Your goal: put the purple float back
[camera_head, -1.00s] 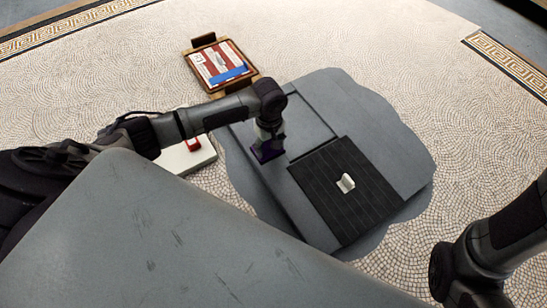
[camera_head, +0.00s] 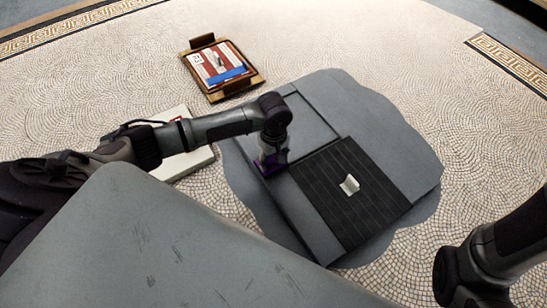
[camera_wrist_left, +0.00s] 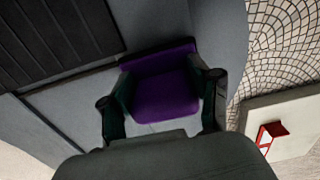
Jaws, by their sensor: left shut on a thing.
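The purple float (camera_head: 268,168) is a small purple block with a flat face. My left gripper (camera_head: 272,158) is shut on it, low over the grey panel just left of the black ribbed plate. In the left wrist view the float (camera_wrist_left: 165,97) sits between the two dark fingers of the gripper (camera_wrist_left: 165,88), with a darker edge along its far side. I cannot tell whether the float touches the panel. Only a dark part of my right arm shows at the lower right; its fingers are not visible.
A black ribbed plate (camera_head: 340,215) with a pale handle-like piece (camera_head: 349,185) lies on the grey patch (camera_head: 395,130). A wooden tray (camera_head: 243,87) with striped contents stands behind. A white slab (camera_head: 185,163) with a red piece (camera_wrist_left: 272,130) lies left. Mosaic floor surrounds them.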

